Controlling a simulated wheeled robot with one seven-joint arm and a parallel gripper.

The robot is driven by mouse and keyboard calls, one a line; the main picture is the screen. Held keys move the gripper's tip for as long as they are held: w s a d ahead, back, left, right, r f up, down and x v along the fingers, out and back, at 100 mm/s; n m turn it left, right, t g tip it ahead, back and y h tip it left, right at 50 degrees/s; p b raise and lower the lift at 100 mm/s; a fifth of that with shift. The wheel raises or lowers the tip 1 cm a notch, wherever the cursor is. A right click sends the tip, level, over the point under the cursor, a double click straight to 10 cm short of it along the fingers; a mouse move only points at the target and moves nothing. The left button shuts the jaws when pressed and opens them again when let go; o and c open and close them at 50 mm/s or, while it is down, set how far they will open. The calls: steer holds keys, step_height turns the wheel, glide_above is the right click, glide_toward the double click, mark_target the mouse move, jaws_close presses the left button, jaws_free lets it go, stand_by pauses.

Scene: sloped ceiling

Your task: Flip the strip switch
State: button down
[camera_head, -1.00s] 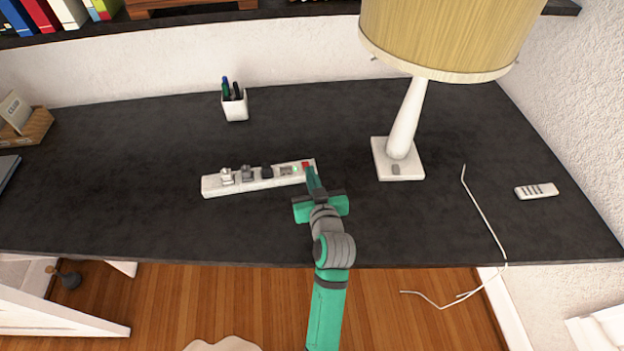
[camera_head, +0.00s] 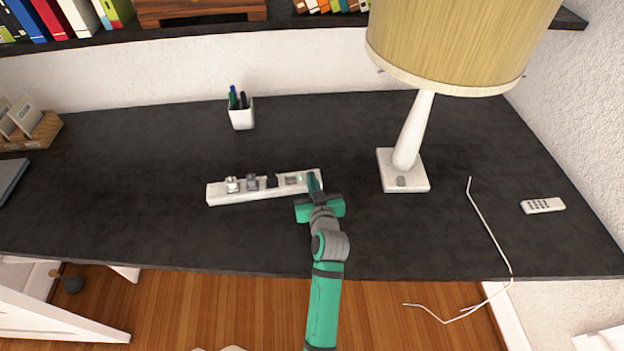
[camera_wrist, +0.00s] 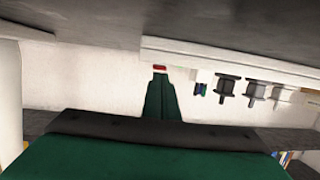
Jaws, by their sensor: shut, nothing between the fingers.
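A white power strip (camera_head: 246,196) lies on the dark desk, with several plugs along its top. It also shows in the wrist view (camera_wrist: 205,58). Its red switch (camera_wrist: 160,69) is at the right end and shows in the wrist view just beyond my fingertips. In the head view my gripper hides the switch. My green gripper (camera_head: 314,184) is shut and empty, its tips at the strip's right end. In the wrist view the closed fingers (camera_wrist: 160,80) point at the switch; I cannot tell whether they touch it.
A lamp (camera_head: 405,168) with a yellow shade stands right of the strip. A pen cup (camera_head: 242,117) is behind it. A remote (camera_head: 542,205) and a white cable (camera_head: 489,231) lie at the right.

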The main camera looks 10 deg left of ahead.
steer(key=shift+s+f, duration=0.1)
steer(key=shift+f, duration=0.3)
steer(key=shift+r, duration=0.1)
steer(key=r+v, duration=0.2)
steer(key=v, duration=0.9)
steer(key=shift+r, duration=0.2)
